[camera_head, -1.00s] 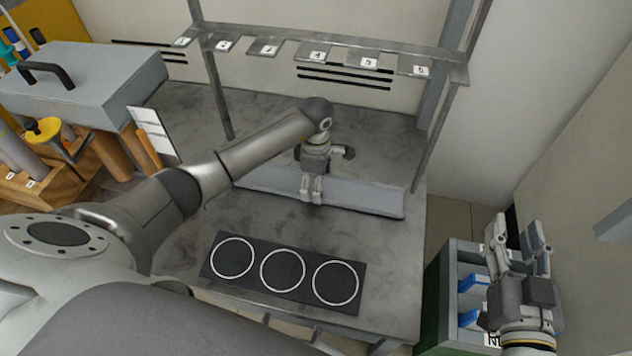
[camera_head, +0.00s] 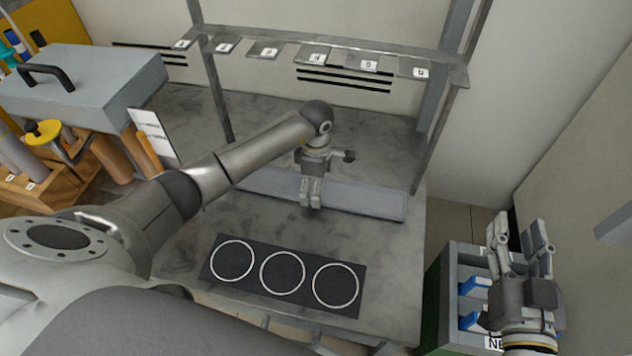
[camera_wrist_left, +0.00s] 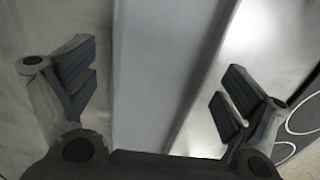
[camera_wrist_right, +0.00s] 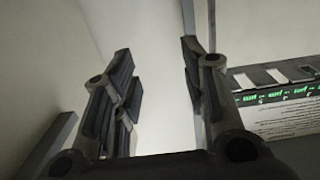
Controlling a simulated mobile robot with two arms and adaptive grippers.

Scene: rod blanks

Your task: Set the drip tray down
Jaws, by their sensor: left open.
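The drip tray is a long, shallow grey piece (camera_head: 365,199) that lies across the worktable, behind the black mat. My left gripper (camera_head: 311,205) points down over the middle of the tray's length. In the left wrist view, the two fingers (camera_wrist_left: 165,95) are spread wide, with the tray (camera_wrist_left: 160,60) running between them and neither finger visibly touching it. The arm hides part of the tray's left end in the head view. My right gripper (camera_head: 520,235) is open and empty at the right, off the table, and its fingers also show apart in the right wrist view (camera_wrist_right: 158,85).
A black mat with three white rings (camera_head: 283,273) lies at the table's front. A rack frame with numbered tags (camera_head: 317,57) stands over the back. A grey box with a handle (camera_head: 85,85) is at left. A green-sided bin with blue parts (camera_head: 440,300) is at right.

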